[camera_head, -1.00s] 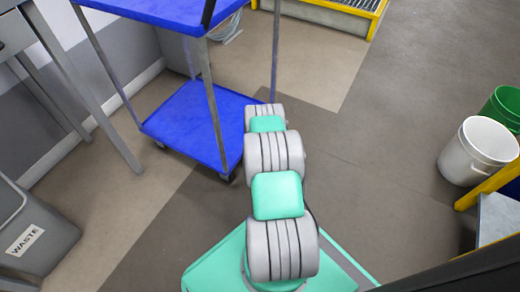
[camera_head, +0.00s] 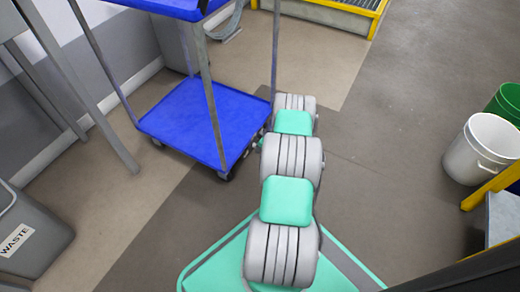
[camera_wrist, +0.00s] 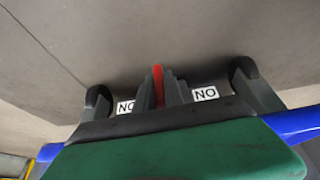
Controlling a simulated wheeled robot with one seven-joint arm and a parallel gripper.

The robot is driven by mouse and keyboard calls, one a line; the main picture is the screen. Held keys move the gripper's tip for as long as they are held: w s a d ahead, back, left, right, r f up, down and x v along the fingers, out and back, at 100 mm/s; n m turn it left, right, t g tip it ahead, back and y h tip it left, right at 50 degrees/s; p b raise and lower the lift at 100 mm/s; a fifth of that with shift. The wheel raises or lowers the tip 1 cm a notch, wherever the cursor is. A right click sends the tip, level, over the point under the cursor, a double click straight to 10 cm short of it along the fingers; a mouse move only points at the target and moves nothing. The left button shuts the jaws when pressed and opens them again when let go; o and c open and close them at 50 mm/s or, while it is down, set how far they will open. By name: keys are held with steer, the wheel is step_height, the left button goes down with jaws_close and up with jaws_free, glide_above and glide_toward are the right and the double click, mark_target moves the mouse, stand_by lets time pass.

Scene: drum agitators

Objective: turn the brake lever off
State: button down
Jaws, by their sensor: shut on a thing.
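In the wrist view a narrow red lever (camera_wrist: 158,82) stands upright near the middle. The dark grey fingers of my gripper (camera_wrist: 158,92) are shut on it, one on each side. In the head view my arm reaches down beside the blue cart (camera_head: 190,120). My gripper and the lever are hidden there.
The cart's legs stand close to the left of my arm. A grey waste bin (camera_head: 30,235) is at lower left. A white bucket (camera_head: 478,150) and a green bucket (camera_head: 508,103) are at right. A yellow-edged platform (camera_head: 335,12) is at the back. Floor right of my arm is clear.

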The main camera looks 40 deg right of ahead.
steer(key=shift+f, duration=0.15)
steer(key=shift+s, duration=0.1)
stand_by(0.3)
steer(key=c, duration=1.4)
jaws_free()
steer(key=shift+c, duration=0.2)
steer(key=p+v, duration=0.3)
steer(key=v, duration=0.4)
steer(key=shift+d+r+p, duration=0.25)
steer(key=shift+r+p, duration=0.1)
steer(key=shift+p, duration=0.05)
steer(key=shift+s, duration=0.15)
